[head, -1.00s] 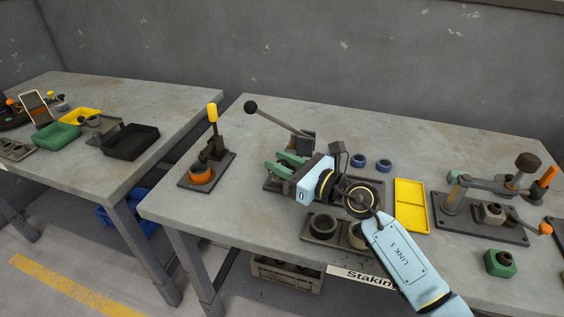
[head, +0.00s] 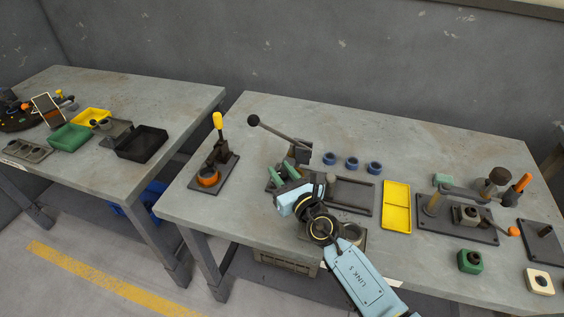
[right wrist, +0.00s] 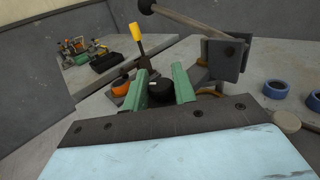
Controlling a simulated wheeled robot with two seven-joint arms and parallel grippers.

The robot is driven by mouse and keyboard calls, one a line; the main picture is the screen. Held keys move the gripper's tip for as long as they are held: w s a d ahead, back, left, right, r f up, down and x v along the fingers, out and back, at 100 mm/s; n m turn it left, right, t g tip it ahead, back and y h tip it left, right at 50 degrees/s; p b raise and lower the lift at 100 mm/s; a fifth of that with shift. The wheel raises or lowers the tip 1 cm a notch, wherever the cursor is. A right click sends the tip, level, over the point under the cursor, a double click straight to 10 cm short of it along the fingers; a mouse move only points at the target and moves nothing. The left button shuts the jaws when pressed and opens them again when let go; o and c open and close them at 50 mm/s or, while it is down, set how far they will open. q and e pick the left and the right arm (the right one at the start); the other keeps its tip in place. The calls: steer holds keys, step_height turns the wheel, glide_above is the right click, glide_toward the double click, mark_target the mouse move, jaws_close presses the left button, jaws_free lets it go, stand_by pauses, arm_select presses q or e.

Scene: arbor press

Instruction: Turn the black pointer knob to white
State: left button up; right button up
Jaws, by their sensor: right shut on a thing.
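My right gripper (head: 277,174) reaches in over the press base in the middle of the right table. Its green fingers (right wrist: 161,88) are shut on a round black knob (right wrist: 160,94), whose top shows between them in the right wrist view. The knob's pointer and any white mark cannot be made out. In the head view the fingers and wrist hide the knob. My left gripper is not in view.
The press lever (head: 278,132) with its black ball rises just behind the gripper. A yellow-handled fixture (head: 215,168) stands to the left. Blue rings (head: 352,163), a dark tray (head: 350,193) and a yellow tray (head: 397,206) lie to the right.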

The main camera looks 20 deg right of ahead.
steer(key=shift+h, duration=0.3)
steer(key=o, duration=1)
steer(key=shift+c, duration=0.2)
steer(key=shift+s, duration=0.15)
steer(key=s+d, duration=0.2)
steer(key=s, duration=1.1)
steer(key=shift+d, duration=0.15)
steer(key=shift+m, duration=0.3)
